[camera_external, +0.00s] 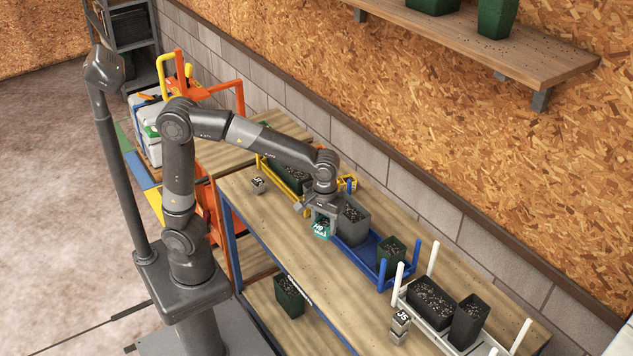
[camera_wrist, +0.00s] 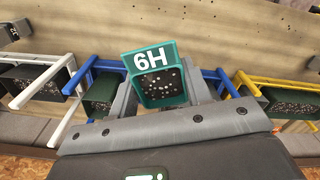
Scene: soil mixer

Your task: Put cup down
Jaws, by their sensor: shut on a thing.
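The cup is at the front side of the blue tray (camera_external: 352,254), near the wooden bench top (camera_external: 290,228). I cannot tell whether its bottom touches the bench. The label side looks upright in the wrist view.
A large grey pot (camera_external: 355,222) and a dark green pot (camera_external: 391,250) stand in the blue tray. A white-posted tray (camera_external: 424,328) is to the right, a yellow-framed tray (camera_external: 280,180) to the left. Small label blocks (camera_external: 400,326) sit near the front edge. Bare bench lies in front.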

